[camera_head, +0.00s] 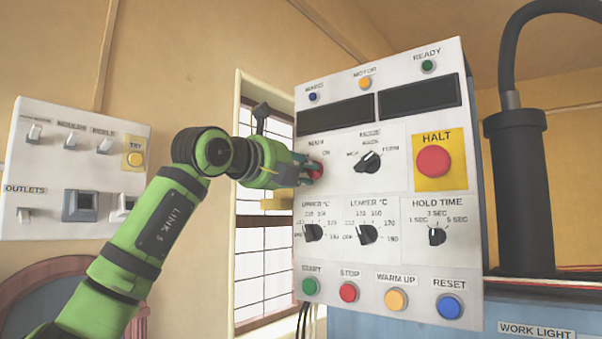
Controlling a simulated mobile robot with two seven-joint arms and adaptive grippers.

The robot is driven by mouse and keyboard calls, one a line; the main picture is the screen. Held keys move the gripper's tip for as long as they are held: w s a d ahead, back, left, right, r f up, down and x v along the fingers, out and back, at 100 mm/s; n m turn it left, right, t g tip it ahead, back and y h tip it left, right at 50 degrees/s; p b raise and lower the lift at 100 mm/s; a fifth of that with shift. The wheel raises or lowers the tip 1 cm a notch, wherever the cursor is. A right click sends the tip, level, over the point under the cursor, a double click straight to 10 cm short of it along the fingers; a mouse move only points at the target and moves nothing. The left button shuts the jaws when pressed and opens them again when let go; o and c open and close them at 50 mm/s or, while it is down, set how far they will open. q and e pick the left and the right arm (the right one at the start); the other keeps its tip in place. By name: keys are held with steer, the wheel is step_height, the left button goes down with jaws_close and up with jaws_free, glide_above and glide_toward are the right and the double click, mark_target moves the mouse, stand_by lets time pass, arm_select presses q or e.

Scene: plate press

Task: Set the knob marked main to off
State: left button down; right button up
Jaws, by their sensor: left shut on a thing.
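The main knob (317,171) is red and sits at the upper left of the white control panel (400,190), under its small label. An "ON" mark shows just above it; the rest of its scale is hidden. My left gripper (308,170) reaches in from the left and is shut on the knob. The fingers cover most of the knob, so I cannot tell which way it points. My right gripper is not in view.
Right of the main knob are a black selector knob (368,162) and the red HALT button (433,162). Below are several black knobs and a row of coloured buttons. A switch board (75,165) hangs at left. A dark column (522,190) stands at right.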

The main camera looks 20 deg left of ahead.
arm_select(q)
steer(key=shift+r, duration=0.25)
steer(key=c, duration=1.1)
jaws_free()
steer(key=shift+w+f, duration=0.1)
steer(key=shift+f, duration=0.05)
steer(key=shift+d, duration=0.1)
steer(key=v, duration=1.2)
